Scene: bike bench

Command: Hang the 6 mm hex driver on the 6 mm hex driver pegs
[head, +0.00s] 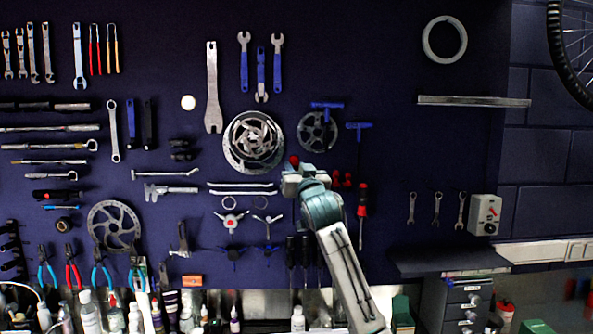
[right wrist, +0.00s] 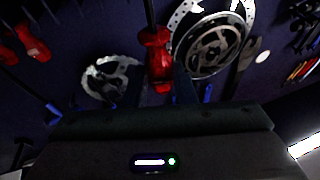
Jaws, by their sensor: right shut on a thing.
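My right gripper (head: 291,182) is in front of the pegboard, just right of and below the large disc. It is shut on a red-handled driver, taken to be the 6 mm hex driver (right wrist: 157,60). Its red handle also shows at the gripper in the head view (head: 294,160). In the right wrist view the handle sits between the two fingers and a dark shaft runs to the picture's top edge. I cannot make out the 6 mm pegs or any size marking. My left gripper is not in view.
More red-handled drivers (head: 362,196) hang right of my gripper; two red handles also show in the wrist view (right wrist: 32,43). The disc (head: 253,142), a chainring (head: 317,131) and blue T-handles (head: 358,126) hang close by. Bare board lies farther right. A dark shelf (head: 447,262) sticks out below.

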